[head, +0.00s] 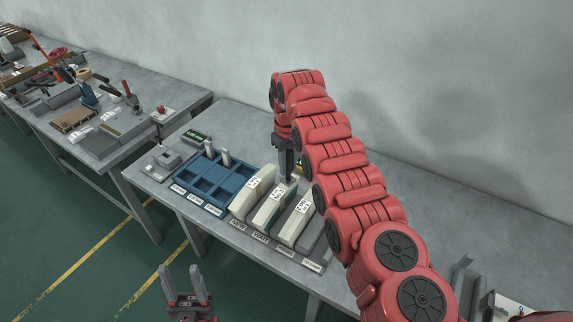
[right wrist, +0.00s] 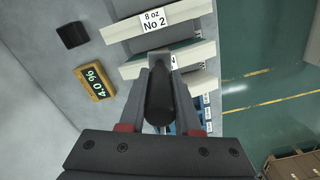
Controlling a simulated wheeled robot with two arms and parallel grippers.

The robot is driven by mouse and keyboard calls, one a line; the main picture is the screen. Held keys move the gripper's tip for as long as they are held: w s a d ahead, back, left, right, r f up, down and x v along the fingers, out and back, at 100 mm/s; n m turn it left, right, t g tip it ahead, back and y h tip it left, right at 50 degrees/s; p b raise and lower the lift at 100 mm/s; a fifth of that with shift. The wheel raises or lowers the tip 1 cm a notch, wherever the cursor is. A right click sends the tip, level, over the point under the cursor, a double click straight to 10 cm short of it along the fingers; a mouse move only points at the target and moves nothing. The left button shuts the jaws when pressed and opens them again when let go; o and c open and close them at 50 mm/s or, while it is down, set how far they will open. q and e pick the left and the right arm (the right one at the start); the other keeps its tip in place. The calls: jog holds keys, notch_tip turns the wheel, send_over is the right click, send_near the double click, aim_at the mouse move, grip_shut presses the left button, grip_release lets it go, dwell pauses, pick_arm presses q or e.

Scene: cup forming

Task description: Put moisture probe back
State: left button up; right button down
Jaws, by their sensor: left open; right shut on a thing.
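My right gripper (head: 285,165) is shut on the moisture probe, above the far end of the labelled pale stacks (head: 270,207). In the right wrist view the probe shows as a dark rounded handle (right wrist: 160,97) between the two fingers; its tip is hidden. The handle points toward a pale stack (right wrist: 180,52), and I cannot tell whether it touches it. A yellow meter (right wrist: 95,82) with a lit green display lies on the table beside the gripper. A small black block (right wrist: 72,35) sits beyond the meter. My left gripper (head: 187,287) is open and empty, in front of the table.
A blue compartment tray (head: 193,183) stands left of the stacks, with two pale upright pieces at its back. A grey device (head: 165,158) and another with a green display (head: 196,138) sit further left. A second bench (head: 105,140) holds tools. The wall is close behind.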

jog(key=shift+w+d+r, duration=0.15)
jog(key=shift+d, duration=0.05)
dwell(0.4)
jog(key=shift+d+b, duration=0.25)
jog(key=shift+b, duration=0.05)
jog(key=shift+d+r+m, duration=0.15)
jog(key=shift+d+m, duration=0.05)
jog(key=shift+m, duration=0.1)
jog(key=shift+d, duration=0.15)
